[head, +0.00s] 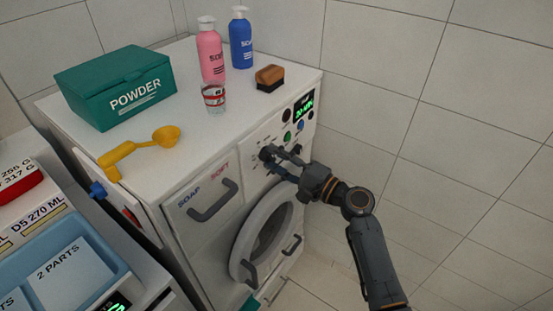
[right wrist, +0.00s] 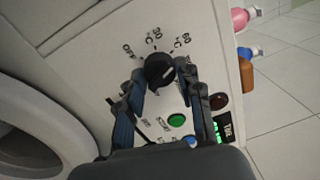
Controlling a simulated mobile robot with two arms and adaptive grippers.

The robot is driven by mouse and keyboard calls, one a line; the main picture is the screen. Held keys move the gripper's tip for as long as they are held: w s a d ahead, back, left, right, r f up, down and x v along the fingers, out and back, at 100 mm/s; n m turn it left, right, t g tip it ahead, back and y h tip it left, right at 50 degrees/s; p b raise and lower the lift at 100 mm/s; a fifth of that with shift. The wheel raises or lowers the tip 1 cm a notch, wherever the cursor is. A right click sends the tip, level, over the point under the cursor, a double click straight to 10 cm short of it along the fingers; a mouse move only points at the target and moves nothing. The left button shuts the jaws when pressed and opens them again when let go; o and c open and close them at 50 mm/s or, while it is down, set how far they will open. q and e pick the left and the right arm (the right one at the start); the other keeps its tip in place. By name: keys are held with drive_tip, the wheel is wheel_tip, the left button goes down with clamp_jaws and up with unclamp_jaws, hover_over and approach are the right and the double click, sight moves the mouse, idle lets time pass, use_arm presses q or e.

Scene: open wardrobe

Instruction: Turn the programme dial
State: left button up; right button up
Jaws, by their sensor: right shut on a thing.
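The programme dial (right wrist: 158,69) is a round black knob with a white mark on the washing machine's front panel, with OFF and temperature labels around its upper side. The white mark slants toward the upper right; I cannot tell exactly which label it matches. My right gripper (right wrist: 162,78) is shut on the dial, one finger on each side. In the head view my right gripper (head: 283,157) reaches the panel from the right, and its fingers partly hide the dial. My left gripper is not in view.
A green button (right wrist: 176,121) and a lit display (head: 303,104) are close to the dial. The round door (head: 243,230) and soap drawer (head: 190,219) are nearby.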

drive_tip(key=o, duration=1.1)
drive_tip(key=shift+o, duration=0.2)
drive_tip(key=r+v, duration=0.1)
drive_tip(key=v, duration=1.1)
drive_tip(key=shift+f, duration=0.5)
